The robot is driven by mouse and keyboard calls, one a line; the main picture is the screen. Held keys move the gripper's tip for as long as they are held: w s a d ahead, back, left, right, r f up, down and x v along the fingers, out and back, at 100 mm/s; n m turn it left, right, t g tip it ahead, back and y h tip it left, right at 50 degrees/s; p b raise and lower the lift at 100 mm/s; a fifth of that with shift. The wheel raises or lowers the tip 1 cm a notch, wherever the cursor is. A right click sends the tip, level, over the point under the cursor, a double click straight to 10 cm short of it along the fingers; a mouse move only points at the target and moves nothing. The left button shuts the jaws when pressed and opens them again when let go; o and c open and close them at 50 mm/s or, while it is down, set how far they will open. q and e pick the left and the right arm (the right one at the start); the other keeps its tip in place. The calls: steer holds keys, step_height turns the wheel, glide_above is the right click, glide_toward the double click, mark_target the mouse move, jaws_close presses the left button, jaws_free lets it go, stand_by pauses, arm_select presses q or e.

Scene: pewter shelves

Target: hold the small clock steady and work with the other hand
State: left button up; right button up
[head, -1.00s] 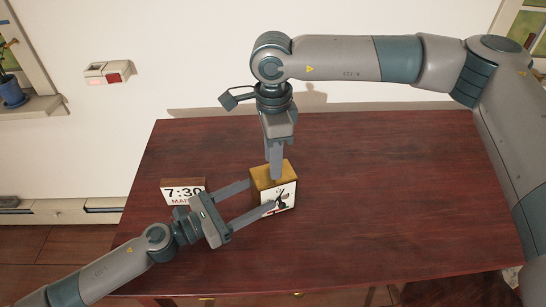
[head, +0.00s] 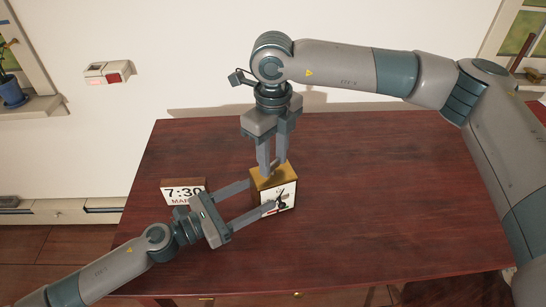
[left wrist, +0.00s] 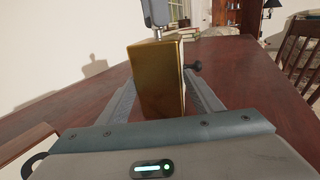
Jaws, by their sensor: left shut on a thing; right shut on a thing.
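The small clock (head: 261,178) is a box with a gold top and a white face, upright on the dark red table. In the left wrist view its brass side (left wrist: 160,85) stands between my left fingers, with a dark knob (left wrist: 194,66) sticking out from its front. My left gripper (head: 260,195) is shut on the clock, one finger along the front and one behind. My right gripper (head: 273,168) points straight down at the clock's top. It is shut on a small metal stem (left wrist: 156,34) there, mostly hidden by the fingers.
The table (head: 400,200) is clear to the right. A white box with a red panel (head: 108,72) is on the wall. A chair (left wrist: 300,55) shows in the left wrist view.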

mark_target(273, 163)
steer(key=m, duration=0.3)
steer(key=shift+s+m, duration=0.1)
steer(key=shift+m, duration=2.1)
steer(key=o, duration=1.1)
steer(key=shift+c, duration=0.2)
step_height(273, 163, up, 12)
